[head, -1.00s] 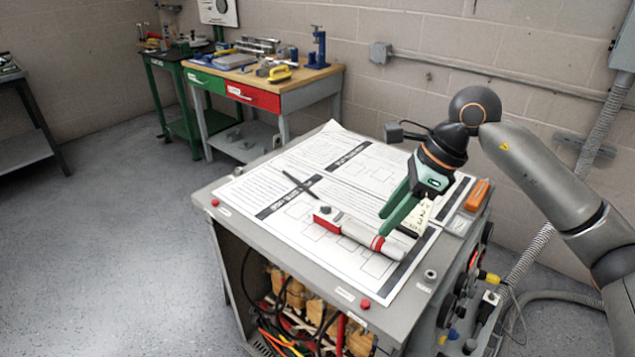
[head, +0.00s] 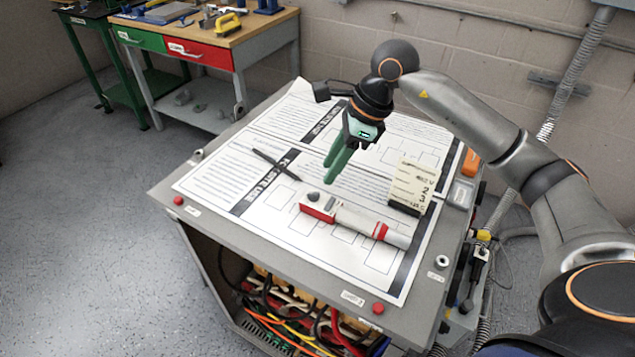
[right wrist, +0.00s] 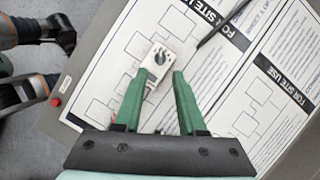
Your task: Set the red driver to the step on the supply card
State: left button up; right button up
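The red driver (head: 355,218) lies on the printed sheets on top of the cabinet. It has a red head with a dark round knob, a pale barrel and a red band. The supply card (head: 414,182) is cream with dark handwriting, too small to read surely, and stands in a black base behind the driver's barrel end. My right gripper (head: 332,173) points down above the sheets, behind the driver's knob end. In the right wrist view its fingers (right wrist: 157,78) are apart with nothing between them; the dial face (right wrist: 159,57) of the driver shows just beyond the tips.
A black pen-like stick (head: 276,165) lies on the sheets to the left. An orange item (head: 471,163) sits at the right edge of the cabinet top (head: 200,215). Red buttons and a small metal post mark the front edge. A workbench (head: 235,42) stands behind.

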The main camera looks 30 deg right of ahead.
aim_at(314, 193)
jog(key=x, duration=0.6)
jog(key=shift+w+a+f, duration=0.1)
jog(key=shift+w+f, duration=0.05)
jog(key=shift+f, duration=0.2)
grip_shut()
